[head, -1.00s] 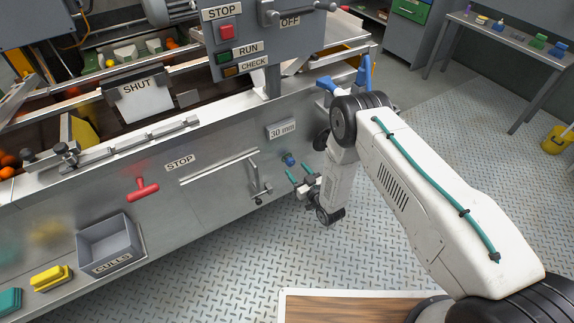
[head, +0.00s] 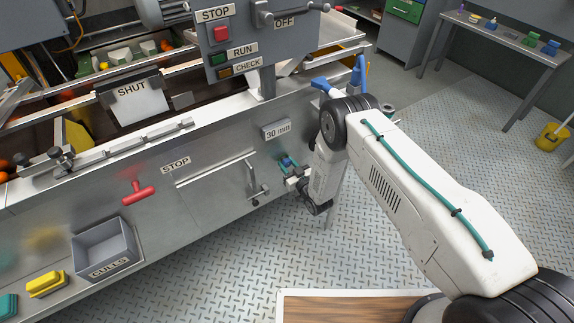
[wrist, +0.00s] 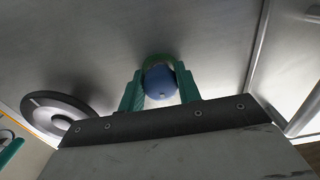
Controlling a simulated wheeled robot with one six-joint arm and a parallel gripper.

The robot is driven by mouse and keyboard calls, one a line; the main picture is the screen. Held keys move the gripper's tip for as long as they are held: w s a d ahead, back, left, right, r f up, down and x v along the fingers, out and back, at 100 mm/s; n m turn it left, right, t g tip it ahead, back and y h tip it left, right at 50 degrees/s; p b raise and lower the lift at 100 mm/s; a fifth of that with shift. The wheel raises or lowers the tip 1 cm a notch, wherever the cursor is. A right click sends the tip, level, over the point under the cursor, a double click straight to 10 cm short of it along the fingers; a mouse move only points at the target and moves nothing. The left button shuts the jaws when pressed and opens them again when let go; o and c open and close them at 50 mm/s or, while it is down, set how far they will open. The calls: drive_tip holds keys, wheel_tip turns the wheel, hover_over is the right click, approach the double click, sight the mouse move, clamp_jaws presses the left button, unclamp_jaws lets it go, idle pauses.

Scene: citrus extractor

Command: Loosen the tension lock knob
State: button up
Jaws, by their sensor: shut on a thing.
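The tension lock knob is a small round blue knob (head: 286,160) on the machine's steel side panel, below the "30 mm" label. In the wrist view the blue knob (wrist: 160,82) sits between the two green fingers, which touch its sides. My gripper (head: 290,170) is shut on the knob in the head view, its green fingers close to the panel. In the wrist view my gripper (wrist: 160,92) is seen from behind, with its dark palm edge below. The fingers partly hide the knob's sides.
A dark round handwheel (wrist: 62,115) is on the panel to the left in the wrist view. A lever with a slotted bar (head: 255,182) and a red T-handle (head: 138,192) are left of my gripper. A grey culls bin (head: 104,248) stands lower left. Open floor lies below.

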drive_tip(key=n, duration=0.4)
drive_tip(key=shift+n, duration=0.3)
drive_tip(key=n, duration=0.4)
drive_tip(key=shift+r+n, duration=0.1)
drive_tip(key=shift+n, duration=0.2)
drive_tip(key=n, duration=0.4)
drive_tip(key=shift+r+n, duration=0.1)
drive_tip(key=shift+n, duration=0.2)
drive_tip(key=n, duration=0.4)
drive_tip(key=shift+n, duration=0.3)
drive_tip(key=o, duration=1)
drive_tip(key=shift+a, duration=0.1)
drive_tip(key=shift+c, duration=0.2)
